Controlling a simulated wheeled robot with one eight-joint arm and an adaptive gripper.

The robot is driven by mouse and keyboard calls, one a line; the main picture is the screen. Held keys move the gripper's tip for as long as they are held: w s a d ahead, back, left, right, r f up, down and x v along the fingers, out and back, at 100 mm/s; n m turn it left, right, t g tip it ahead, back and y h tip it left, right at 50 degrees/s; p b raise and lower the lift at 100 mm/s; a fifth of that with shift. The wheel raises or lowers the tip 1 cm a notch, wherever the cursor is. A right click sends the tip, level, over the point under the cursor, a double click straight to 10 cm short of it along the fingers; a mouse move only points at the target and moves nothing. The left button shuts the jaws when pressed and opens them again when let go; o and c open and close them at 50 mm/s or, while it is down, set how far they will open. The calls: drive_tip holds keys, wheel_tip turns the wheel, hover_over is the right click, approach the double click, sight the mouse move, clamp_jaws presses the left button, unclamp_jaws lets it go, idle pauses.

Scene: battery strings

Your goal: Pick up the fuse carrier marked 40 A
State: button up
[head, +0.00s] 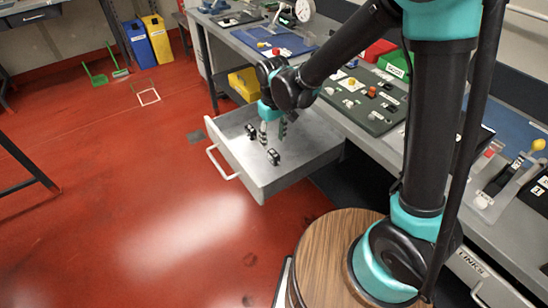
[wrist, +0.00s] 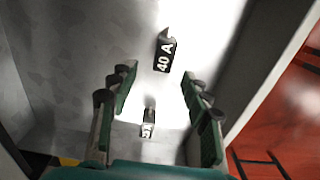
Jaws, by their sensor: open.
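The fuse carrier marked 40 A (wrist: 165,52) is a small black block with white lettering. In the wrist view it lies on the drawer floor, beyond my fingertips and near the middle of the gap. A second dark carrier (wrist: 148,122) with a white label shows lower, between the fingers; its marking is too small to read surely. My gripper (wrist: 158,78) is open and empty, with green-padded fingers. In the head view my gripper (head: 273,132) points down into the drawer, between two black carriers, one at left (head: 250,131) and one nearer (head: 273,156). I cannot tell there which is 40 A.
The open grey metal drawer (head: 262,186) has low walls around the carriers and a white handle (head: 222,163). A workbench with a dark panel (head: 365,108) stands behind it, and a yellow bin (head: 245,84) beside it. Red floor (head: 120,200) is clear to the left.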

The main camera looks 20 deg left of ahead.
sight(273, 152)
drive_tip(key=shift+s+f, duration=0.15)
drive_tip(key=shift+f, duration=1.7)
drive_tip(key=shift+s+f, duration=0.15)
drive_tip(key=shift+f, duration=1.7)
clamp_jaws()
